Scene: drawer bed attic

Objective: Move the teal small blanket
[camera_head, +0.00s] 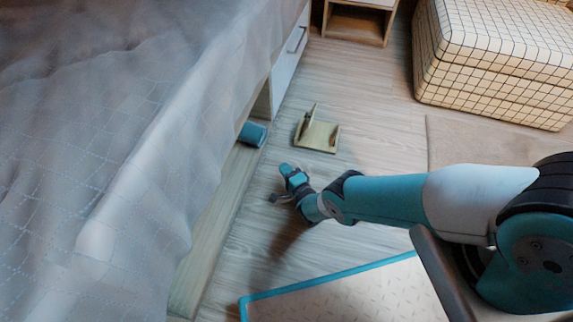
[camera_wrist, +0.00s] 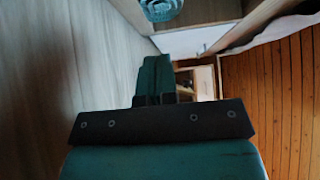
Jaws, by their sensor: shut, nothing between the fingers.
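The teal small blanket (camera_head: 252,133) looks like a small roll at the bed's lower side, where the drawer opening is. Part of it is hidden under the overhanging bed cover. It also shows in the wrist view as a teal textured roll (camera_wrist: 160,9), cut off by the top edge. My gripper (camera_head: 286,169) is above the floor, to the right of and nearer than the blanket, apart from it. In the wrist view its fingers (camera_wrist: 154,78) are together, with nothing between them.
The bed (camera_head: 110,110) with a grey cover fills the left. A small wooden stand (camera_head: 322,138) is on the floor beyond my gripper. A checkered ottoman (camera_head: 490,60) and wooden cabinet (camera_head: 355,24) are at the back. A teal-edged mat (camera_head: 350,292) lies in front. The floor between is clear.

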